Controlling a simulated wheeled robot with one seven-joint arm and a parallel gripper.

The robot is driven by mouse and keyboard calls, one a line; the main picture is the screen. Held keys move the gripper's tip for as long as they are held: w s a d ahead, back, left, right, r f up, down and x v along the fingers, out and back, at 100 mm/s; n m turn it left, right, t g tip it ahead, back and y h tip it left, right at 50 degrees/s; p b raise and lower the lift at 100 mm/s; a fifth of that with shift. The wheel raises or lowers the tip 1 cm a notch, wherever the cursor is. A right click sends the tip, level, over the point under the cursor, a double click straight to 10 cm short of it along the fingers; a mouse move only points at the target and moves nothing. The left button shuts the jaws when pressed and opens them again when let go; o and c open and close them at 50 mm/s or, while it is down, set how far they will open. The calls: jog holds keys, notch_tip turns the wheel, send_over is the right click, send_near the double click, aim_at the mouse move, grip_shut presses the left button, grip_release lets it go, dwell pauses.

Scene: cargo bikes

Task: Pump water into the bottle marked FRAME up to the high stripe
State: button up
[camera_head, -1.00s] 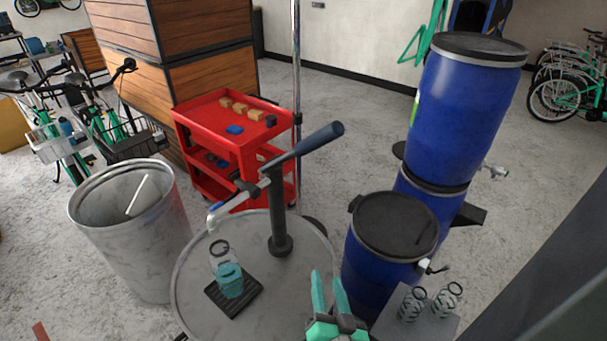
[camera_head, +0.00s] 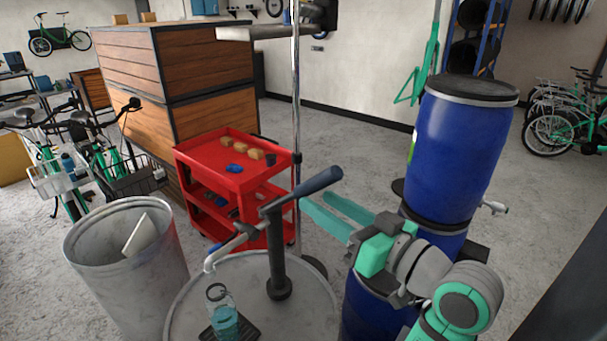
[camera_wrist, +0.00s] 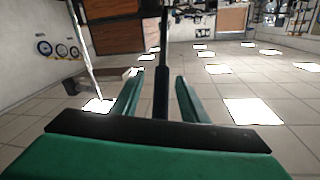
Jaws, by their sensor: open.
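A clear bottle (camera_head: 222,316) with a dark ring at its top stands under the spout (camera_head: 213,262) of a hand pump. Its lower part holds bluish water. Its marking and stripes cannot be read. It stands on a black ribbed mat (camera_head: 248,329). The pump's dark handle (camera_head: 316,183) slants up to the right from its post (camera_head: 278,255). My gripper (camera_head: 316,202) is open, its teal fingers pointing left near the handle. In the wrist view, a dark bar, likely the handle (camera_wrist: 162,92), shows between the open fingers; contact cannot be told.
The pump stands on a round grey drum top (camera_head: 310,300). A grey bin (camera_head: 165,275) is at left, a red cart (camera_head: 215,170) behind. A silver pole (camera_head: 297,100) rises behind the pump. Blue barrels (camera_head: 455,150) stand at right, partly hidden by my arm.

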notch_tip(320, 180, up, 4)
send_over(293, 198)
jog(key=d, duration=0.2)
jog(key=shift+w+f+n, duration=0.15)
jog(key=shift+f+n, duration=0.05)
jog(key=shift+n, duration=0.2)
jog(key=shift+a, duration=0.1)
grip_shut()
